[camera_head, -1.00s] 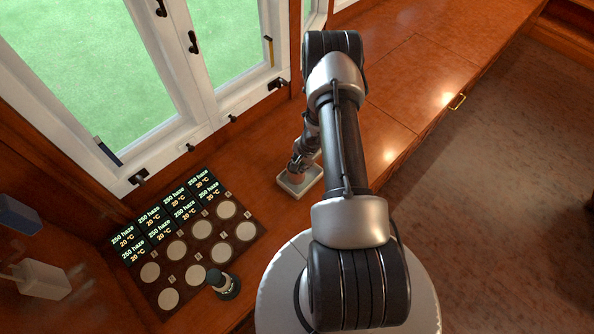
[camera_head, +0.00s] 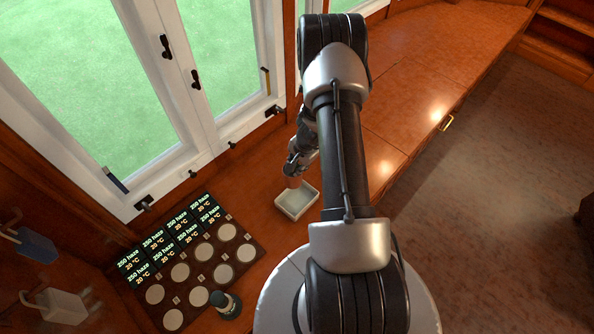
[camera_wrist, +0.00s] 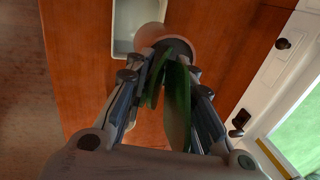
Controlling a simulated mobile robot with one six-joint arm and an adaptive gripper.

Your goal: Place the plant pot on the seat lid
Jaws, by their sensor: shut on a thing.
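My gripper (camera_head: 298,163) is shut on the plant pot (camera_head: 292,182), a small terracotta pot. In the wrist view the pot (camera_wrist: 168,35) shows between the fingertips (camera_wrist: 166,62), with dark soil and long green leaves reaching back between the fingers. The pot is at the upper edge of a pale tray (camera_head: 297,203) and appears raised above it; the exact gap cannot be told. The seat lid seems to be the panel (camera_head: 412,88) of the reddish wooden bench top with a brass handle (camera_head: 447,122) at its front edge. My arm hides part of the bench.
A dark board (camera_head: 190,262) with several round pale discs and lit labels lies left of the tray. A dark bottle-like object (camera_head: 227,304) stands on its near edge. White-framed windows (camera_head: 200,140) with black latches line the back. The bench panels right of my arm look clear.

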